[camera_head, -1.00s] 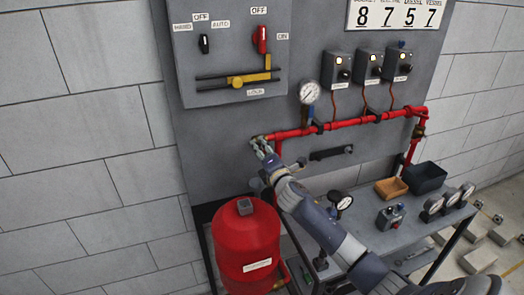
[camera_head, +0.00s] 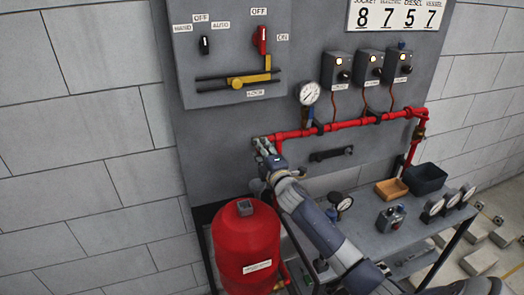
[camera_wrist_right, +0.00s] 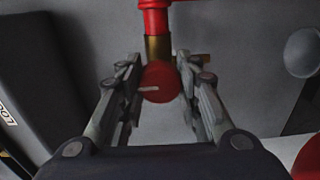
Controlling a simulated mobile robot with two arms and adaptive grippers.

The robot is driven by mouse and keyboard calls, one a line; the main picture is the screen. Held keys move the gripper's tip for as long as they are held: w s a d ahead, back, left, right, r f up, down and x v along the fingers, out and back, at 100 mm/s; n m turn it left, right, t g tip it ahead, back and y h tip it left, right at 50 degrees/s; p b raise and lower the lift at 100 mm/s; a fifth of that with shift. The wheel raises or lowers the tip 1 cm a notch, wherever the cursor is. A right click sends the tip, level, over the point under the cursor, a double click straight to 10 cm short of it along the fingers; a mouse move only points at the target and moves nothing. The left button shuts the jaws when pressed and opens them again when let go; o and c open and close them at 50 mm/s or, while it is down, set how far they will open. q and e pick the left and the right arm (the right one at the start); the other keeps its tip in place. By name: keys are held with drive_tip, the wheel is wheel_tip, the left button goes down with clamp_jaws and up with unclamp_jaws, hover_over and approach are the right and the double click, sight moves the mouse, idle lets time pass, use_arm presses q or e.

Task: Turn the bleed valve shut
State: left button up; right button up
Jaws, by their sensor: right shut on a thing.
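The bleed valve shows in the right wrist view as a round red knob (camera_wrist_right: 158,84) with a white line lying nearly level across it. Its brass body (camera_wrist_right: 157,48) is above the knob, below a red pipe. My right gripper (camera_wrist_right: 160,85) has one finger on each side of the knob and is shut on it. In the head view the right gripper (camera_head: 264,147) is at the left end of the red pipe (camera_head: 345,124), and hides the valve there. My left gripper is not in view.
A red tank (camera_head: 240,245) stands below and left of my right arm. A grey bench (camera_head: 385,240) to the right holds gauges, an orange tray (camera_head: 391,187) and a dark bin (camera_head: 427,178). A control panel (camera_head: 225,65) is on the wall above.

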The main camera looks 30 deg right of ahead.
drive_tip(key=o, duration=1.1)
drive_tip(key=v, duration=1.2)
drive_tip(key=shift+a, duration=0.1)
